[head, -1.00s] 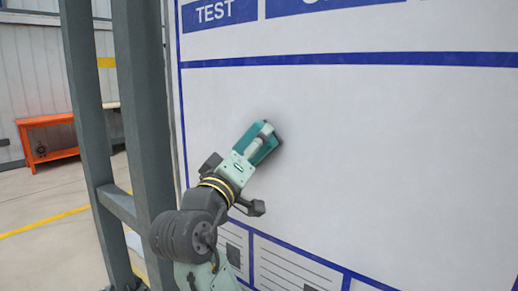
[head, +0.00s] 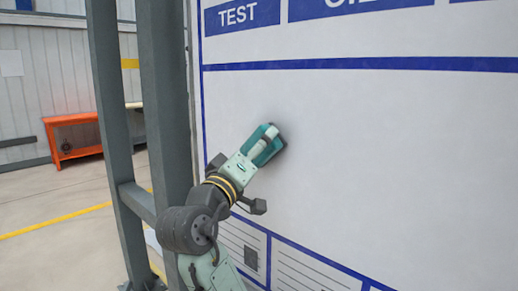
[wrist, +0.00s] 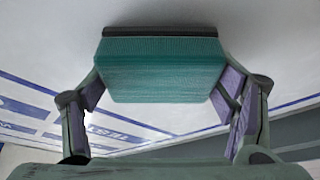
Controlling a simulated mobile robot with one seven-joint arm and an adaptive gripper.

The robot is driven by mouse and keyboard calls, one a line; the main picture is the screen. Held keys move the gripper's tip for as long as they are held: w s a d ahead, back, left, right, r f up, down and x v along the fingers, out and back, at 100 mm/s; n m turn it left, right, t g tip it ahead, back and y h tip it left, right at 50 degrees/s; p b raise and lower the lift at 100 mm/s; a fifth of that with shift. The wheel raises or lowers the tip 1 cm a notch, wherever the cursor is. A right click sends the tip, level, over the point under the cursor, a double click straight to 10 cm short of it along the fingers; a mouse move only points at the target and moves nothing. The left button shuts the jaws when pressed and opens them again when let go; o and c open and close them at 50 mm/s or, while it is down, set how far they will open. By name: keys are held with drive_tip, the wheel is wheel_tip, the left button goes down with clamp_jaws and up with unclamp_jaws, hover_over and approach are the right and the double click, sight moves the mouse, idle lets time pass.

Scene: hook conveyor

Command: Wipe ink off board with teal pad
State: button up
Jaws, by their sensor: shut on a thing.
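The teal pad (wrist: 162,70) fills the top middle of the wrist view, with a dark strip along its far edge against the white board. My gripper (wrist: 162,85) is shut on the pad, one finger on each side. In the head view the pad (head: 268,146) is at or very close to the board (head: 400,150); contact is hard to tell. My gripper (head: 258,149) holds it near the board's left side. The board has blue lines and blue header boxes, one reading "TEST". I see no clear ink mark on the bare white area; behind the pad is hidden.
Grey steel posts (head: 165,110) stand left of the board, close to my arm. An orange bench (head: 75,138) is farther back at left. Printed boxes (head: 300,270) run along the board's lower part. The white area right of the pad is clear.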

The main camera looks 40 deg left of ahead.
drive_tip(key=shift+s+a, duration=0.2)
drive_tip(key=shift+s, duration=2.65)
drive_tip(key=shift+s+a, duration=0.1)
drive_tip(key=shift+s, duration=1.4)
